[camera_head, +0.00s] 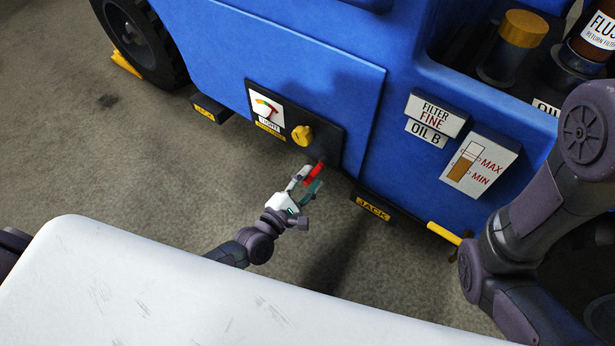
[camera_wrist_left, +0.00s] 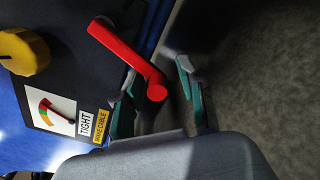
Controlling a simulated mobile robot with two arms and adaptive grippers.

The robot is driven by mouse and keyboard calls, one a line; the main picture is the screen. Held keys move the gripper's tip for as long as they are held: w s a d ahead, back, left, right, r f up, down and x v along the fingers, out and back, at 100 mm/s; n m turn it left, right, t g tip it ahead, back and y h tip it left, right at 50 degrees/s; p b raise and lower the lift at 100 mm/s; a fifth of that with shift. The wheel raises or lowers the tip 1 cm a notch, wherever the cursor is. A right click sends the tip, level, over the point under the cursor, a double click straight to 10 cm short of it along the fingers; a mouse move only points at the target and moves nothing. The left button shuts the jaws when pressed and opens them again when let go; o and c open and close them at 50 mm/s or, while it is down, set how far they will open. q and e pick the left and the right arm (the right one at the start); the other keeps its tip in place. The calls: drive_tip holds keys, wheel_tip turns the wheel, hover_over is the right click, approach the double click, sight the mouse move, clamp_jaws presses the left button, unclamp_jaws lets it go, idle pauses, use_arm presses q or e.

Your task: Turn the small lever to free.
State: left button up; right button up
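A red lever (camera_head: 313,173) sits at the lower right end of a black panel (camera_head: 328,138) on the blue machine. In the left wrist view the red lever (camera_wrist_left: 122,52) is a bent bar with a round end. My left gripper (camera_head: 311,180) is open at the lever; its fingers (camera_wrist_left: 157,76) stand on either side of the round end, and I cannot tell whether they touch it. A yellow knob (camera_head: 302,135) is on the same panel. A gauge (camera_head: 265,108) beside it has a "TIGHT" label (camera_wrist_left: 85,123). My right gripper is out of view.
A "JACK" plate (camera_head: 373,208) and a yellow bar (camera_head: 444,233) lie low on the machine. "FILTER FINE" and "OIL B" signs (camera_head: 430,122) and a MAX/MIN level sign (camera_head: 478,165) are to the right. Open floor (camera_head: 150,170) lies left of the panel.

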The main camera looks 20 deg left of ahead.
use_arm(q)
drive_tip(key=shift+a+r, duration=0.1)
drive_tip(key=shift+s, duration=0.1)
drive_tip(key=v, duration=0.7)
drive_tip(key=shift+s, duration=0.1)
idle(0.5)
